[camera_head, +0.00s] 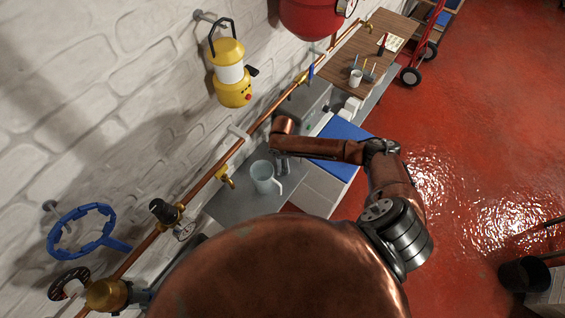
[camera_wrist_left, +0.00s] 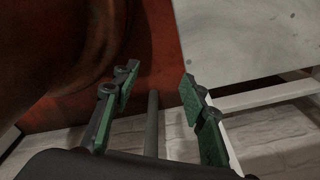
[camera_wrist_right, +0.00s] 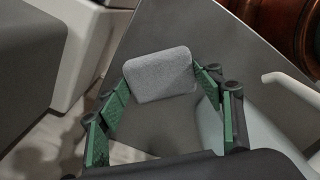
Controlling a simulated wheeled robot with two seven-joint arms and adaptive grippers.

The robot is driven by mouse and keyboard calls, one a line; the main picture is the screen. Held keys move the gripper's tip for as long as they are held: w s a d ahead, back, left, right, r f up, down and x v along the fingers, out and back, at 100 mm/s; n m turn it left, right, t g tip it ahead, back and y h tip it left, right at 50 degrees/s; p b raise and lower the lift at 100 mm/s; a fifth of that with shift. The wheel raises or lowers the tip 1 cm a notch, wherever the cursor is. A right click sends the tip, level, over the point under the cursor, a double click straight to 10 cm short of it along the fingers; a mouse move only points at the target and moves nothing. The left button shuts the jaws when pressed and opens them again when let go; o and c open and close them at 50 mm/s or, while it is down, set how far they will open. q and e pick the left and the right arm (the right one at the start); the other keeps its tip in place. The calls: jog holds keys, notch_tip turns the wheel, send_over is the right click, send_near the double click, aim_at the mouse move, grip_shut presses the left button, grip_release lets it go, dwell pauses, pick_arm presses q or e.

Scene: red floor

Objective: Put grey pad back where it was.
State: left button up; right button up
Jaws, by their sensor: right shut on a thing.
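The grey pad (camera_wrist_right: 160,75) is a small, rounded block between the fingertips of my right gripper (camera_wrist_right: 165,82) in the right wrist view. That gripper is shut on it, above a dark grey surface (camera_wrist_right: 185,35). In the head view my right gripper (camera_head: 281,165) is over the grey worktop (camera_head: 232,207) by the wall, just beyond the pale mug; the pad cannot be made out there. My left gripper (camera_wrist_left: 160,88) is open and empty in the left wrist view, and it is out of the head view.
The pale mug (camera_head: 264,179) stands close to my right gripper. A copper pipe (camera_head: 202,184) with taps runs along the wall. A blue panel (camera_head: 341,136) lies right of the worktop. A wooden table (camera_head: 375,48) with a cup stands farther back. Red floor is open at right.

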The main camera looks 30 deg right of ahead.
jog(key=o, duration=1)
notch_tip(320, 180, up, 12)
jog(key=shift+p, duration=0.55)
